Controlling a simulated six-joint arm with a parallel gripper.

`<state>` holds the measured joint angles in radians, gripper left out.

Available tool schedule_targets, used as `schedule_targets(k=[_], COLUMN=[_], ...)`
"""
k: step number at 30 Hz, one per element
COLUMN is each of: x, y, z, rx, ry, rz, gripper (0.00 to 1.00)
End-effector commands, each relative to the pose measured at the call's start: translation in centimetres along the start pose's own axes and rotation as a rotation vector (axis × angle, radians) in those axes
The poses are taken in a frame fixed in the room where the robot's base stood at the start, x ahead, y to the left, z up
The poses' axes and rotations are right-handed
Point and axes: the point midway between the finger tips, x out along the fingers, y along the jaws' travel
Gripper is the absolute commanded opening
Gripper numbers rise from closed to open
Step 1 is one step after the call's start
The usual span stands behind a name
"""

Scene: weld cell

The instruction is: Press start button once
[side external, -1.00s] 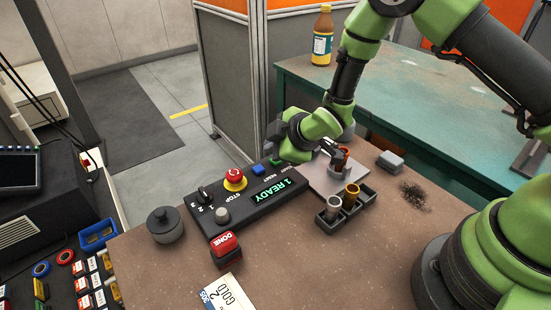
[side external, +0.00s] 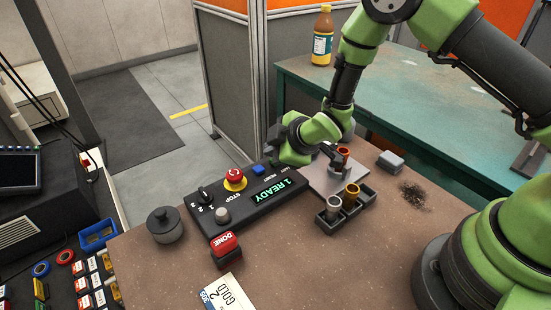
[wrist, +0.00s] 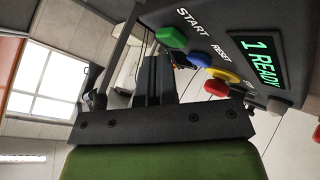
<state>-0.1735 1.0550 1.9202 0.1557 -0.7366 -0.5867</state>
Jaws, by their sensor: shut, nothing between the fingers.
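The control panel (side external: 228,211) lies on the bench with its display (side external: 279,190) reading "1 READY". In the wrist view the green start button (wrist: 171,38) shows under the word START, beside the blue reset button (wrist: 199,58). In the side view my wrist hides the start button. My gripper (wrist: 154,68) is shut and empty. In the wrist view its fingers appear close to the left of the start button; I cannot tell the gap or any contact.
A red stop button (side external: 235,176), a selector knob (side external: 204,194) and a grey button (side external: 222,214) sit on the panel. A dark tray (side external: 333,220) holds two cups. A red DONE block (side external: 225,247) is at the front.

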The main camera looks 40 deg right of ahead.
Motion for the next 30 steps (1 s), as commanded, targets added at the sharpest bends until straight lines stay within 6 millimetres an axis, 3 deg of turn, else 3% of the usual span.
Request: schedule_targets(k=[30], x=[0.63], y=[-0.47], z=[0.47], rx=[0.0], ry=[-0.001], rz=[0.0], gripper=[0.0])
